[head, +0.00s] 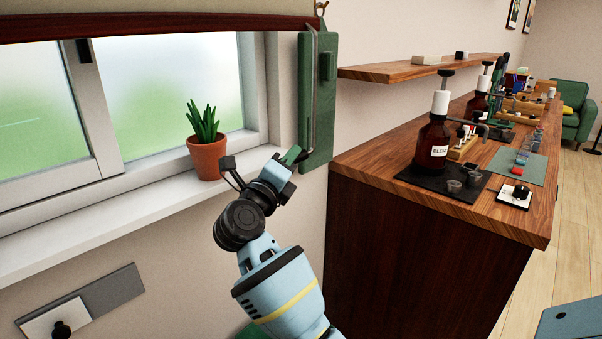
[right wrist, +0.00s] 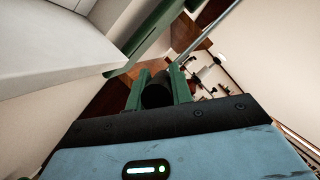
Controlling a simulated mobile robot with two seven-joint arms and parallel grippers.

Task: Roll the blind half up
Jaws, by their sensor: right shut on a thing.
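The beige blind (head: 130,10) hangs across the top of the window, with its dark red bottom bar (head: 150,28) at the upper edge of the glass. To its right a green plate (head: 319,120) is fixed on the wall, with a thin grey crank rod (head: 312,90) hanging along it. My right gripper (head: 291,157) is at the lower end of the rod. In the right wrist view its green fingers (right wrist: 158,88) are shut on a black cylindrical handle (right wrist: 157,93). My left gripper is not in view.
A potted plant (head: 207,153) stands on the white windowsill (head: 150,202), just left of my right gripper. A wooden counter (head: 440,195) with bottles and small items is to the right. A wall shelf (head: 400,70) is above it. A grey wall panel (head: 110,290) is at lower left.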

